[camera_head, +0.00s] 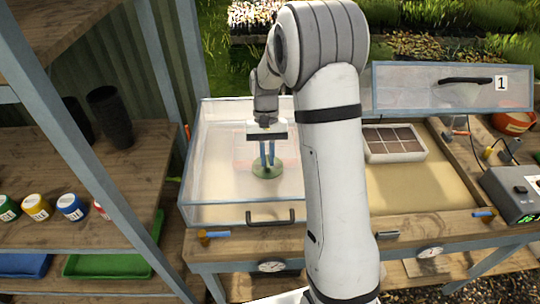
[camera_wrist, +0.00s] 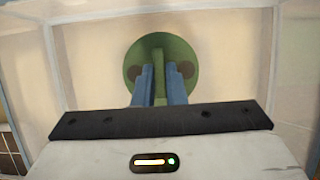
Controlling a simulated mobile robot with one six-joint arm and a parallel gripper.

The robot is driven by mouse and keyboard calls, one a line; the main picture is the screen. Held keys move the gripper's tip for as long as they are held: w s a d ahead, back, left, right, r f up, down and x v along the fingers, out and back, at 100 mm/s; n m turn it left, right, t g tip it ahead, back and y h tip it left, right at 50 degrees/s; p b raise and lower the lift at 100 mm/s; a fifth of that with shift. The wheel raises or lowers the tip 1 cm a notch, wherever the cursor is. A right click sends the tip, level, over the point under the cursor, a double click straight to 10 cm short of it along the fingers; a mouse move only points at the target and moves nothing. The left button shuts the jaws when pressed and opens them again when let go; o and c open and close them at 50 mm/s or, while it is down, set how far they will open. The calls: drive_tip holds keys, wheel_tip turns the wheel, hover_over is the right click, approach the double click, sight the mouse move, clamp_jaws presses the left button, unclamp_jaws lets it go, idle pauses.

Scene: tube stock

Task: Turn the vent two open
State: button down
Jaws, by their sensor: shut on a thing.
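A round green vent (camera_head: 267,174) sits on top of the clear, closed cover (camera_head: 222,212) at the left. In the wrist view the vent (camera_wrist: 160,46) has a raised green grip bar that runs up and down the picture. A brown round patch shows on each side of the bar, partly hidden by my fingers. My gripper (camera_head: 267,163) points down at the vent, and its blue fingers (camera_wrist: 160,72) are shut on the bar, one on each side. I see no number on this cover; my arm hides part of the view.
A second cover (camera_head: 425,90), marked 1, stands raised at the right, above a tray (camera_head: 394,144) with several cells. A grey box (camera_head: 515,192) is at the far right. A shelf (camera_head: 70,225) with several small pots stands at the left.

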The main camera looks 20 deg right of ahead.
drive_tip(key=shift+s+f, duration=0.15)
drive_tip(key=shift+s, duration=0.05)
drive_tip(key=c, duration=1.5)
unclamp_jaws()
drive_tip(key=shift+w, duration=0.1)
drive_tip(key=b+v, duration=0.1)
drive_tip(key=v, duration=0.7)
